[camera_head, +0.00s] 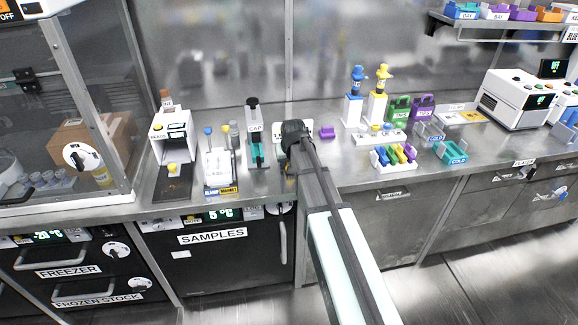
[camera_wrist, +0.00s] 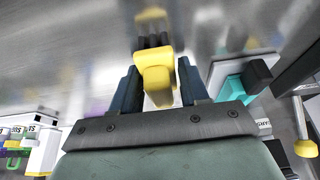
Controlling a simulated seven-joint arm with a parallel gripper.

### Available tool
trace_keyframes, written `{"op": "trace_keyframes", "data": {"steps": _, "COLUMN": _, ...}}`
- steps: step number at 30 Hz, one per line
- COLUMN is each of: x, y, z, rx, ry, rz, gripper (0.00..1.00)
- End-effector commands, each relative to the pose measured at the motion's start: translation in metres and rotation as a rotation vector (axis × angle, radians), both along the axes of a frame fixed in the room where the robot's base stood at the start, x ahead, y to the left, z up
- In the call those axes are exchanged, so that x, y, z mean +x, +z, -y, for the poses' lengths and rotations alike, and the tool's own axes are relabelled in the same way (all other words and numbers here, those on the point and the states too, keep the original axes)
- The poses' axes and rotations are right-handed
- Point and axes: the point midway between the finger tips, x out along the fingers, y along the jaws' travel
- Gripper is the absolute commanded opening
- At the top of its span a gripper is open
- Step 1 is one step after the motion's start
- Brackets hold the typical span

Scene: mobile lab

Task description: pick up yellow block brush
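The yellow block brush (camera_wrist: 155,72) shows in the wrist view with its dark bristles pointing away from me, close to a blurred metal surface. My gripper (camera_wrist: 158,75) has its two dark fingers apart, one on each side of the yellow block. Light strips show between the block's near part and the fingers; contact at the fingertips is hard to judge. In the head view my gripper (camera_head: 293,132) is over the bench, right of the CAP device, and the yellow brush is hidden behind it and my arm.
The teal CAP device (camera_head: 255,135) stands close on the left. A purple block (camera_head: 326,132) lies just to the right. A white rack (camera_head: 394,158) of coloured pieces and two dispensers, blue (camera_head: 353,97) and yellow (camera_head: 378,95), stand farther right. A wall is behind.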

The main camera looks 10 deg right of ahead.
Motion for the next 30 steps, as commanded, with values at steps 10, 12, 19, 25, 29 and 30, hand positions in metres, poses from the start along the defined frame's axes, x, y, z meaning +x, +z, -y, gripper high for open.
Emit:
{"op": "trace_keyframes", "data": {"steps": 10, "x": 0.000, "y": 0.000, "z": 0.000, "rx": 0.000, "ry": 0.000, "rz": 0.000, "gripper": 0.10}}
{"op": "trace_keyframes", "data": {"steps": 12, "x": 0.000, "y": 0.000, "z": 0.000, "rx": 0.000, "ry": 0.000, "rz": 0.000, "gripper": 0.10}}
{"op": "trace_keyframes", "data": {"steps": 19, "x": 0.000, "y": 0.003, "z": 0.000, "rx": 0.000, "ry": 0.000, "rz": 0.001, "gripper": 0.10}}
{"op": "trace_keyframes", "data": {"steps": 25, "x": 0.000, "y": 0.023, "z": 0.000, "rx": 0.000, "ry": 0.000, "rz": 0.002, "gripper": 0.10}}
{"op": "trace_keyframes", "data": {"steps": 29, "x": 0.001, "y": 0.044, "z": 0.000, "rx": 0.000, "ry": 0.000, "rz": 0.002, "gripper": 0.10}}
{"op": "trace_keyframes", "data": {"steps": 30, "x": 0.001, "y": 0.051, "z": 0.000, "rx": 0.000, "ry": 0.000, "rz": 0.003, "gripper": 0.10}}
